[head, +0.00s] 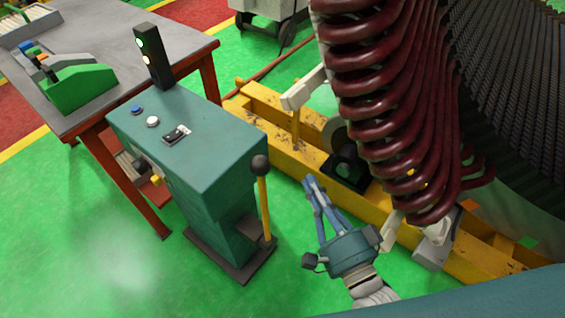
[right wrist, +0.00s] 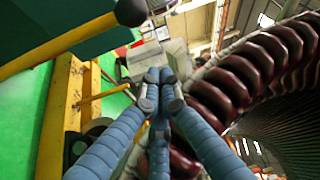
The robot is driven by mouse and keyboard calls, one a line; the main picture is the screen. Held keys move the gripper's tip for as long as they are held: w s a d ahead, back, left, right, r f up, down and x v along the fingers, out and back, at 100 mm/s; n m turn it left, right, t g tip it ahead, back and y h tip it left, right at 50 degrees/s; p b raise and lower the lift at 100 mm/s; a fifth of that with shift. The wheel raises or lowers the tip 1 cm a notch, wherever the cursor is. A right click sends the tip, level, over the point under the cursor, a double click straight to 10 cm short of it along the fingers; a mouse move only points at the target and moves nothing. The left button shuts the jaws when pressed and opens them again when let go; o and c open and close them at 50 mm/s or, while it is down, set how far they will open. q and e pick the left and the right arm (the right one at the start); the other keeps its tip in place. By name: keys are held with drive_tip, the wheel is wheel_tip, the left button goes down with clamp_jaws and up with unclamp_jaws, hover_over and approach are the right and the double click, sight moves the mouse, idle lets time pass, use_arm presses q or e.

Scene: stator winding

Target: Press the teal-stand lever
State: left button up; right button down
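The teal stand (head: 190,150) stands on the green floor left of centre in the head view. Its lever (head: 265,205) is a yellow rod with a black ball knob (head: 261,165), upright on the stand's right side. My right gripper (head: 311,184) is to the right of the lever, apart from it, its blue fingers pointing up and left. In the right wrist view the fingers (right wrist: 160,78) come together at the tips with nothing between them. The lever (right wrist: 62,45) and its knob (right wrist: 131,12) cross the upper left there, clear of the fingers. My left gripper is out of view.
The stand's top carries buttons, a switch (head: 177,135) and a black light tower (head: 153,57). A grey worktable (head: 95,45) is behind it. A yellow frame (head: 290,150) and a large stator with dark red coils (head: 400,110) stand close to the right gripper.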

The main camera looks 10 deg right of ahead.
drive_tip(key=w+a+p, duration=0.2)
drive_tip(key=w+a, duration=0.4)
drive_tip(key=w, duration=0.1)
drive_tip(key=shift+w, duration=0.2)
idle(0.3)
